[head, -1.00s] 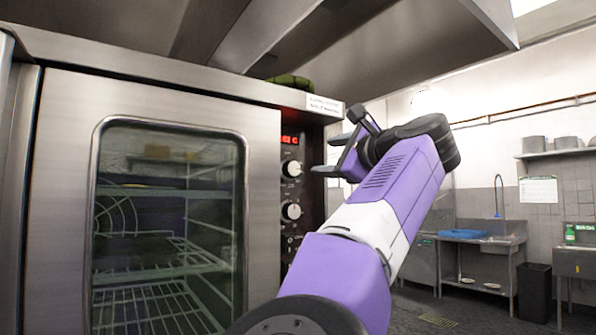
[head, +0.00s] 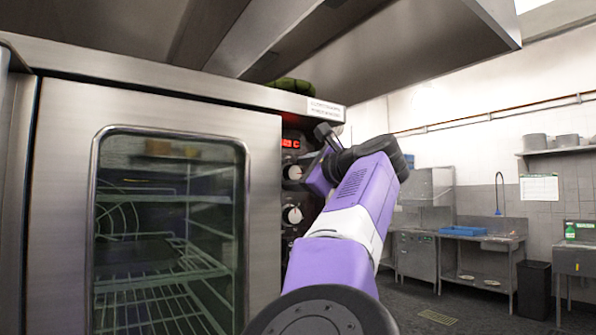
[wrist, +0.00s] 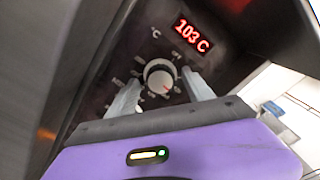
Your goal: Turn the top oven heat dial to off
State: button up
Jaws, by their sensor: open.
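The top oven heat dial (head: 293,172) is a round silver knob on the dark control panel, just below a red display. In the wrist view the dial (wrist: 159,76) sits between the two fingers, with a red mark toward its lower right. My gripper (wrist: 160,81) is open, one finger on each side of the dial. Whether the fingertips touch it I cannot tell. In the head view the fingers are mostly hidden by my wrist, close to the panel.
The display (wrist: 193,35) reads 103 C. A second dial (head: 292,214) is below the top one. The glass oven door (head: 262,200) is closed at left. A steel hood (head: 420,60) hangs above. A sink counter (head: 480,238) stands far right, with open floor before it.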

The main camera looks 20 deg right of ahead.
grip_shut()
jog(key=shift+n, duration=0.3)
jog(key=n, duration=0.4)
jog(key=shift+d+f+p, duration=0.1)
jog(key=shift+p, duration=0.25)
jog(key=n, duration=0.4)
jog(key=shift+n+p, duration=0.35)
jog(key=shift+n, duration=0.05)
jog(key=n+p, duration=0.1)
jog(key=n, duration=0.4)
jog(key=shift+f+n+p, duration=0.1)
jog(key=shift+n+p, duration=0.45)
jog(key=shift+n, duration=1.75)
